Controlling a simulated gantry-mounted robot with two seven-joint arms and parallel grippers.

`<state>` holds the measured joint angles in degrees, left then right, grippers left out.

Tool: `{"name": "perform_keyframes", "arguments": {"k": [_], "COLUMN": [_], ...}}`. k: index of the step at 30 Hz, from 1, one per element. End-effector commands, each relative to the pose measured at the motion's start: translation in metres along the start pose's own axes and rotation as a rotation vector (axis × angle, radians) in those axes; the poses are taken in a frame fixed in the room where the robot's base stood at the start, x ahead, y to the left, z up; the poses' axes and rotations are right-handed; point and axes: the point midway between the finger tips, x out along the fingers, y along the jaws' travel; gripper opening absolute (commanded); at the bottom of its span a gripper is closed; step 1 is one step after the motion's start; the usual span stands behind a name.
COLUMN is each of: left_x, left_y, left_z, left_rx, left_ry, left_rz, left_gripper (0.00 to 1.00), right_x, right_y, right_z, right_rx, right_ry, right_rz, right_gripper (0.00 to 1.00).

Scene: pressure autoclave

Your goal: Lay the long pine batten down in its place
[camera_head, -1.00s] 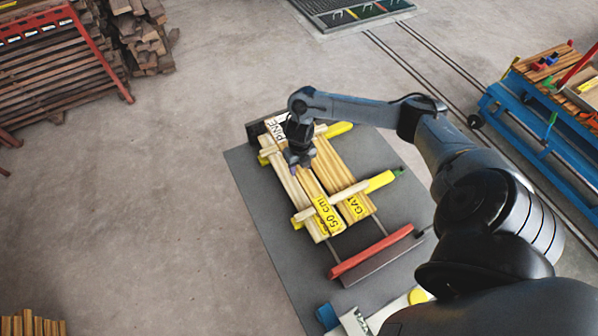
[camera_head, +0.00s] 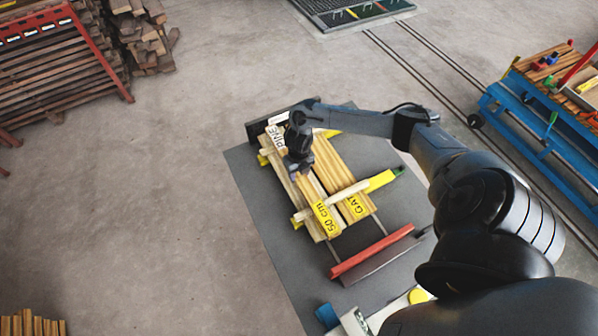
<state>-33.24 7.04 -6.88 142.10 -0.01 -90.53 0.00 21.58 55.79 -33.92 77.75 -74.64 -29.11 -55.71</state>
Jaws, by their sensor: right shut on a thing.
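The long pine battens (camera_head: 297,194) lie side by side on the left of a small stack, by a label reading "PINE" (camera_head: 277,138). A yellow "50 cm" label (camera_head: 325,217) lies across battens in the middle. More battens (camera_head: 336,166) lie to the right, by a "GA" label (camera_head: 354,206). My right gripper (camera_head: 299,172) points down over the left and middle battens and is shut on a batten. Its fingertips and the exact grip are partly hidden by the wrist. My left gripper is not in view.
The stack rests on a grey mat (camera_head: 256,203) with yellow-ended cross sticks (camera_head: 381,181) and a red bar (camera_head: 371,250). A blue cart (camera_head: 535,125) stands right. A wood rack (camera_head: 55,75) stands upper left.

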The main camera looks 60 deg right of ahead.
Motion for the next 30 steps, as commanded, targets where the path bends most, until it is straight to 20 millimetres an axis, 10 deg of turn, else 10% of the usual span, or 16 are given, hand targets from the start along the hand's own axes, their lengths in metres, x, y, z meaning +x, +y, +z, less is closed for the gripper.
{"name": "perform_keyframes", "arguments": {"k": [10,11,16,30], "left_x": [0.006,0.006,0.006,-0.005], "left_y": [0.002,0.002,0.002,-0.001], "left_z": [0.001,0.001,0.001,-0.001], "left_rx": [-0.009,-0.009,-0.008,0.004], "left_ry": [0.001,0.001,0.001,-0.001], "left_rz": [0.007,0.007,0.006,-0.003], "left_gripper": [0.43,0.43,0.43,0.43], "right_x": [0.006,0.007,0.007,-0.006], "right_y": [0.0,0.0,0.0,0.0], "right_z": [0.001,0.0,0.0,0.0], "right_rx": [0.001,0.0,0.0,0.0], "right_ry": [-0.001,0.0,0.0,0.0], "right_rz": [0.001,0.0,0.0,0.0], "right_gripper": [0.04,0.49,0.73,0.73]}}
